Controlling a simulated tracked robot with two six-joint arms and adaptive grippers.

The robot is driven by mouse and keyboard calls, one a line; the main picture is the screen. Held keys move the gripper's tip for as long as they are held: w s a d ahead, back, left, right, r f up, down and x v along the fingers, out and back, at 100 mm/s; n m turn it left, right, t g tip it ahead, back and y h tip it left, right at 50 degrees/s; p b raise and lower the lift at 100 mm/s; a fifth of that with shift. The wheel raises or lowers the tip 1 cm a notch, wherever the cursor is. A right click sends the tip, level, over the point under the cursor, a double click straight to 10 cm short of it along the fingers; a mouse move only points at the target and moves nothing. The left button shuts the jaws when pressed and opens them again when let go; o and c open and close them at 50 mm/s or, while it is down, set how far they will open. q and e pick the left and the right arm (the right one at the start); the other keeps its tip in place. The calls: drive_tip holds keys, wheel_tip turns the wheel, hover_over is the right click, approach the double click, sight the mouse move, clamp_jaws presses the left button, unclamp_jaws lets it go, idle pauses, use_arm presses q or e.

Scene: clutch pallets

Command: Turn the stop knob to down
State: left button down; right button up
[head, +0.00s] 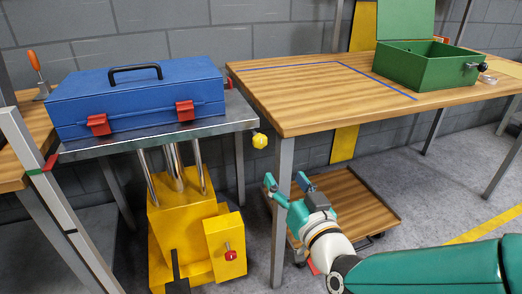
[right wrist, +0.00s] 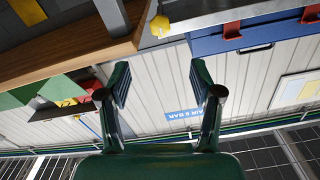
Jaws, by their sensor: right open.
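A faceted yellow knob (head: 260,141) sticks out at the right front corner of the metal lift table (head: 160,141); it also shows in the right wrist view (right wrist: 160,26). A small red knob (head: 230,254) sits on the yellow box at the lift's base. No label shows which is the stop knob. My right gripper (head: 287,184) is open and empty, below and slightly right of the yellow knob, touching nothing that I can see. In the right wrist view the knob appears beyond the gap between the open fingers (right wrist: 160,82). My left gripper is out of view.
A blue toolbox (head: 140,100) with red latches rests on the lift table. A wooden workbench (head: 300,100) carrying an open green box (head: 425,66) stands to the right. Its metal leg (head: 282,220) is close to my right gripper. A low wooden cart (head: 350,196) stands beneath.

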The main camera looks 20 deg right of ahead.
sight(261, 144)
drive_tip(key=w, duration=1.6)
drive_tip(key=shift+w+a+p, duration=0.15)
drive_tip(key=shift+a+p, duration=0.15)
drive_tip(key=shift+p, duration=0.05)
drive_tip(key=shift+c, duration=0.3)
drive_tip(key=c, duration=1.1)
